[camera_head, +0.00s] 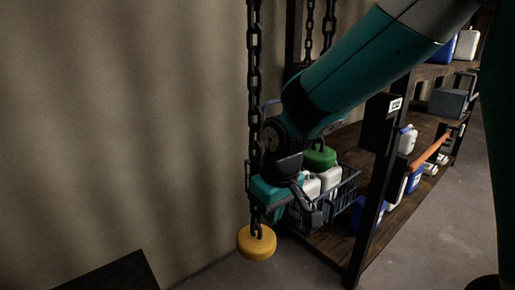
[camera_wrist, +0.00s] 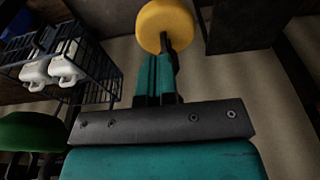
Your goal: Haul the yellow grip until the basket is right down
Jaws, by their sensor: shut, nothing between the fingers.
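The yellow grip (camera_head: 256,243) is a thick round weight at the lower end of a dark chain (camera_head: 254,75). In the wrist view the yellow grip (camera_wrist: 165,25) shows just beyond my fingertips. My gripper (camera_head: 266,211) is beside the chain, just above the grip. Its teal fingers (camera_wrist: 154,75) are shut and empty, with the chain close against their right side; contact cannot be told. The dark wire basket (camera_head: 346,194), holding white jugs and a green-topped container, is low beside the shelf. The basket (camera_wrist: 95,62) also shows at left in the wrist view.
A dark-framed wooden shelf (camera_head: 330,240) with white and blue jugs stands to the right, close to my arm. A plain wall (camera_head: 120,120) is at left. A dark flat panel (camera_head: 115,275) lies lower left. Floor at right is clear.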

